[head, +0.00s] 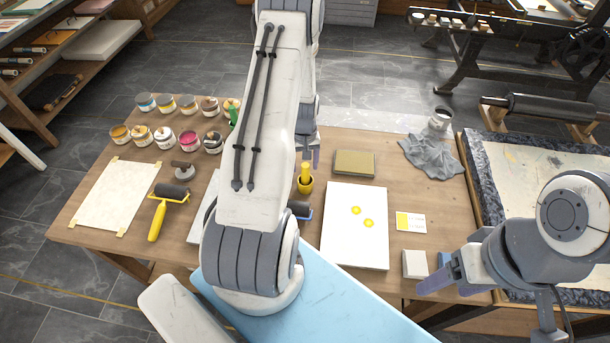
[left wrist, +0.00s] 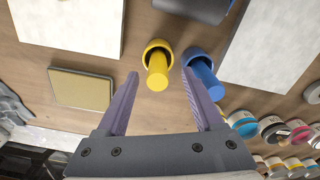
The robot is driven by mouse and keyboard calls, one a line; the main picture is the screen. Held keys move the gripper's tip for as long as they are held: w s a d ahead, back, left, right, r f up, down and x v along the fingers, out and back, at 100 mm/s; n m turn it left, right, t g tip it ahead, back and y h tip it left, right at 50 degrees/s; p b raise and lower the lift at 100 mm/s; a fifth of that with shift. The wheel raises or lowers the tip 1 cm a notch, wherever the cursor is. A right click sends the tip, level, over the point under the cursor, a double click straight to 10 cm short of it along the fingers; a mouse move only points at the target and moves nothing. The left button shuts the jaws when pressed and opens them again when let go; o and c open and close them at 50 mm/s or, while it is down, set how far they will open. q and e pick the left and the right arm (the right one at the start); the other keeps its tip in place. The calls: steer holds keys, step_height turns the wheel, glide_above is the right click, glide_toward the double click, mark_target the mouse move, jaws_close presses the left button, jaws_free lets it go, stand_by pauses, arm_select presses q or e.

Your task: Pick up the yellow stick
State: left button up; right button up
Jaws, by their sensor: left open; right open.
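The yellow stick (head: 305,171) stands upright in a yellow cup (head: 305,186) on the wooden table. In the left wrist view the yellow stick (left wrist: 157,78) points toward the camera out of its cup (left wrist: 151,46). My left gripper (head: 309,156) is open and empty. In the left wrist view its fingers (left wrist: 160,74) appear on either side of the stick; I cannot tell the remaining distance. A blue stick (left wrist: 206,78) in a blue cup (left wrist: 187,57) stands close beside, near one fingertip. My right gripper (head: 438,281) is open and empty over the table's front right.
A white sheet with yellow spots (head: 350,240), a tan block (head: 354,163), a grey cloth (head: 433,156) and a white block (head: 415,264) lie to the right. Several ink jars (head: 164,138) and a yellow-handled roller (head: 158,215) are on the left. My left arm hides the table's middle.

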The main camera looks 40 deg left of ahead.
mark_target(305, 173)
arm_select(q)
step_height(305, 173, down, 4)
steer(key=shift+w+p, duration=0.1)
steer(key=shift+p, duration=0.9)
steer(key=shift+f, duration=0.55)
jaws_close()
